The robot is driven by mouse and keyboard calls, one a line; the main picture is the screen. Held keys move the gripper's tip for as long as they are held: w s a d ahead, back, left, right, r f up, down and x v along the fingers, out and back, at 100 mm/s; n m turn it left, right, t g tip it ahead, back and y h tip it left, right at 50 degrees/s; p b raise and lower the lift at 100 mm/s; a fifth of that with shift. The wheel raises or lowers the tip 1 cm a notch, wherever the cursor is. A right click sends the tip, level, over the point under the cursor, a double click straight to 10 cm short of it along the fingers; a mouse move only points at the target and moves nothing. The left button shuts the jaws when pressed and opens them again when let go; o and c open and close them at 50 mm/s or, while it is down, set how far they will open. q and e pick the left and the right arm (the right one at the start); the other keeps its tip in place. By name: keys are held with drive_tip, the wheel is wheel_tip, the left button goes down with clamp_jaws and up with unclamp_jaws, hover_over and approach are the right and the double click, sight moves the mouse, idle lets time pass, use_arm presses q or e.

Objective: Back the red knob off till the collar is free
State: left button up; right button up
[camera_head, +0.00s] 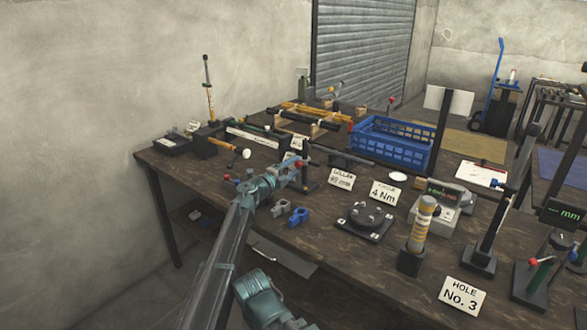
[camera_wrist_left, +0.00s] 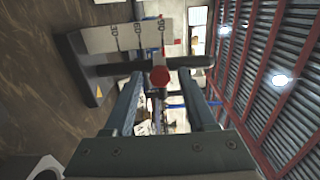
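The red knob (camera_wrist_left: 160,77) shows in the left wrist view, at the middle of a dark bar (camera_wrist_left: 196,61). It lies between the lines of my left gripper's two fingers (camera_wrist_left: 161,94), with a gap on each side. The gripper is open; I cannot tell whether the knob lies within the fingertips' depth. In the head view my left gripper (camera_head: 289,172) is beside a dark stand (camera_head: 308,181), with red (camera_head: 299,164) at its tip. I cannot make out the collar clearly. My right gripper does not show.
Signs for collar (camera_head: 341,179) and torque (camera_head: 384,193) stand nearby.

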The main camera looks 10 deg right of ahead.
use_arm(q)
drive_tip(key=shift+s, duration=0.1)
drive_tip(key=v, duration=1.3)
drive_tip(key=shift+s+a, duration=0.15)
drive_tip(key=shift+a, duration=0.1)
